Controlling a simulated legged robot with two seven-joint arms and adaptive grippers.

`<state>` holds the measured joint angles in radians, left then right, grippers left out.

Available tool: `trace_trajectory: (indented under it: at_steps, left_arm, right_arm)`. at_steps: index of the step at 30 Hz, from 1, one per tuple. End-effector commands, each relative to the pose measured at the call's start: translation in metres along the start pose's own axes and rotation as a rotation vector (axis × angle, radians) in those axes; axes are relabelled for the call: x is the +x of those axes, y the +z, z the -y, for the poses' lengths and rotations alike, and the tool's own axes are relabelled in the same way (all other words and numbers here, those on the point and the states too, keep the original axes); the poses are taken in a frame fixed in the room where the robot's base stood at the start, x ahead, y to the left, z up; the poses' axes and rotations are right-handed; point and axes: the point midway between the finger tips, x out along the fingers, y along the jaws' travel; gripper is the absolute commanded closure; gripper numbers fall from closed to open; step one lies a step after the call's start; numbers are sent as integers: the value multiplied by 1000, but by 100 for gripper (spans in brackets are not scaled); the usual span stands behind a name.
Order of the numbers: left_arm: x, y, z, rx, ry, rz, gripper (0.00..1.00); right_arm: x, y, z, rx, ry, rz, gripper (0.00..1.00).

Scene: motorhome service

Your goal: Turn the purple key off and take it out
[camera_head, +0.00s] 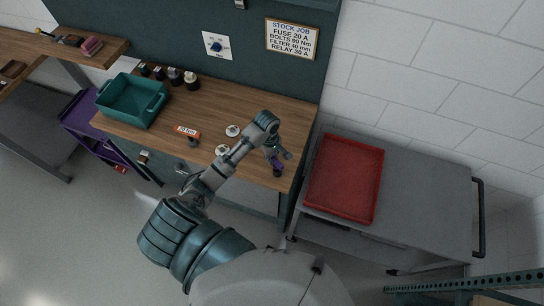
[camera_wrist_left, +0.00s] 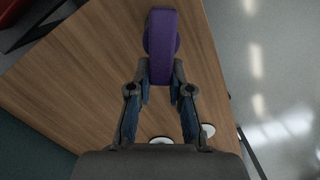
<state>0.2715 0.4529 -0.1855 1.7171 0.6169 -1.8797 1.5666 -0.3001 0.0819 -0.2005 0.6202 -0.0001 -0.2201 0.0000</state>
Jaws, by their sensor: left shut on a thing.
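The purple key (camera_head: 277,163) is at the right end of the wooden bench in the head view. In the left wrist view its long purple body (camera_wrist_left: 162,45) points away from me, with a rounder part beside it. My left gripper (camera_head: 281,157) is shut on it; in the left wrist view both fingertips (camera_wrist_left: 161,76) press on its near end. Bench wood shows around the key, and I see no lock joined to it. I cannot tell its height above the bench. My right gripper is in neither view.
The wooden bench (camera_head: 220,108) holds two small white discs (camera_head: 232,131), an orange-labelled thing (camera_head: 187,130) and a teal bin (camera_head: 131,101). A blue-knobbed dial panel (camera_head: 216,45) is on the wall. A red tray (camera_head: 345,178) lies on the grey cart (camera_head: 425,215) at right.

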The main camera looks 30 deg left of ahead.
Motion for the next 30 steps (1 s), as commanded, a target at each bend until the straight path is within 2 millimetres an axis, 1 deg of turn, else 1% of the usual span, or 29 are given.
trace_trajectory:
  at_steps: [9,18,30]
  left_arm:
    - [0,2,-1,5,-5,0,100]
    - [0,4,-1,5,-6,-2,100]
    - [11,2,-1,4,-5,1,100]
  right_arm:
    - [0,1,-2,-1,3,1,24]
    - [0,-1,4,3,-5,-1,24]
    - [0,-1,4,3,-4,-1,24]
